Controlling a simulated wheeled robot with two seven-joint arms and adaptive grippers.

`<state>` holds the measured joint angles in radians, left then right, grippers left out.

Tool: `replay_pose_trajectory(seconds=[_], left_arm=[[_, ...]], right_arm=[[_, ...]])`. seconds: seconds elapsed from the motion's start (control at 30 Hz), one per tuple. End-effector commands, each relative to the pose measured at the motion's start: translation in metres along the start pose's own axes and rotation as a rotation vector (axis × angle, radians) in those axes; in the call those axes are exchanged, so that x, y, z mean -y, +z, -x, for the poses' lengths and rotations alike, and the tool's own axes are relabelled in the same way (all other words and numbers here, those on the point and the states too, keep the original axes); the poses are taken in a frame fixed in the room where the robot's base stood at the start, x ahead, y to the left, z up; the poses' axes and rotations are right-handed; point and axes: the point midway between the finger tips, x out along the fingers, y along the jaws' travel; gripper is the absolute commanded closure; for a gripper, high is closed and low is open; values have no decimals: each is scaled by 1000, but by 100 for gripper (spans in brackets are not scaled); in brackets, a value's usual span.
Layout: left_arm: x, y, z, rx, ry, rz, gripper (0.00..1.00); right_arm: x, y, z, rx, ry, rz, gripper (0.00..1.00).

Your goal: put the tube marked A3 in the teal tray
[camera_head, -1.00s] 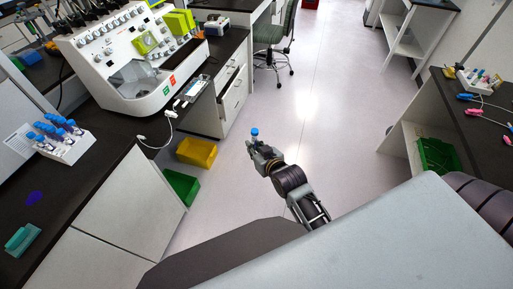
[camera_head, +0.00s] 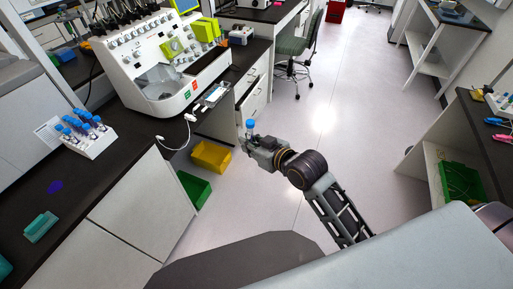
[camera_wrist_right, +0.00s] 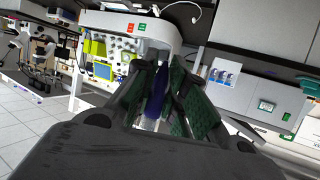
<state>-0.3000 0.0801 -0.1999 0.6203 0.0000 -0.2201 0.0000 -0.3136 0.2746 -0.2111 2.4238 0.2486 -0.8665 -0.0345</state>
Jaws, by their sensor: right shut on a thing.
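My right gripper (camera_head: 249,138) is shut on a blue-capped tube (camera_head: 250,124), held upright over the floor in front of the counter. In the right wrist view the dark fingers (camera_wrist_right: 160,95) close around the tube's blue part, with its pale body (camera_wrist_right: 151,124) below; no marking is readable. A small teal block-like object (camera_head: 40,227), which may be the teal tray, lies on the dark counter at left, well away from the gripper. My left gripper is out of view.
A white rack (camera_head: 90,146) with several blue-capped tubes stands on the left counter (camera_head: 100,185). A large white machine (camera_head: 160,70) is behind it. Yellow (camera_head: 211,156) and green (camera_head: 195,188) bins are below the counter edge. Open floor lies right of them.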

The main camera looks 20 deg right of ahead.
Motion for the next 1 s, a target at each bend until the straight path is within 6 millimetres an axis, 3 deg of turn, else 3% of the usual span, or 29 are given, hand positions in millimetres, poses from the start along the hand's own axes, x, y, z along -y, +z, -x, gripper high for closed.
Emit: replay_pose_trajectory(seconds=[0.4,1.0], left_arm=[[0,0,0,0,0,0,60],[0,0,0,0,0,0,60]], right_arm=[[24,-39,6,-2,-111,51,100],[52,-82,13,-1,-238,100,100]])
